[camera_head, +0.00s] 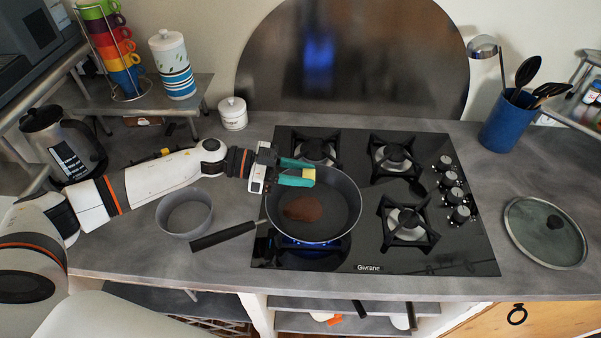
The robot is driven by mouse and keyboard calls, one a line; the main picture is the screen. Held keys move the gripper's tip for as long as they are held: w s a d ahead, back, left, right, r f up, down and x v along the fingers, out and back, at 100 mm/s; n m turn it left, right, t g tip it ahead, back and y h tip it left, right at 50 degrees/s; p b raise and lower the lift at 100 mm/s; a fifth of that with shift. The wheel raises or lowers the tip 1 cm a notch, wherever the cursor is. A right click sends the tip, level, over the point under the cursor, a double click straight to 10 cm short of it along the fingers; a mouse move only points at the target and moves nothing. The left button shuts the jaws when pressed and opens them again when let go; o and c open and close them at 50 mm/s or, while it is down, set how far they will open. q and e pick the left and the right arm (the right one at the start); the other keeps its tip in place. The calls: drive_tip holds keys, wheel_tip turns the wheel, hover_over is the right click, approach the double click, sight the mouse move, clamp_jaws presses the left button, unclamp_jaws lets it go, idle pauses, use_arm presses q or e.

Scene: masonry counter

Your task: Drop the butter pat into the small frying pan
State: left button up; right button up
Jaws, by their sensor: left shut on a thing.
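The butter pat is a small pale yellow block (309,174) between the green fingertips of my left gripper (305,176). The gripper is shut on it and holds it over the far part of the small frying pan (341,212). The dark pan sits on the front left burner of the hob, with its black handle pointing to the lower left. A brown patch shows on the pan's floor. A blue glow shows under the pan's front edge. My right gripper is not in view.
The black gas hob (460,250) has several burners and knobs at its right. A grey bowl (185,213) stands left of the pan handle. A glass lid (545,232) lies at the right. A blue utensil pot (508,122) and a white lidded jar (233,113) stand behind.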

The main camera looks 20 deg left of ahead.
use_arm(q)
drive_tip(key=o, duration=1)
drive_tip(key=b+v, duration=0.4)
drive_tip(key=v, duration=0.8)
drive_tip(key=shift+b, duration=0.3)
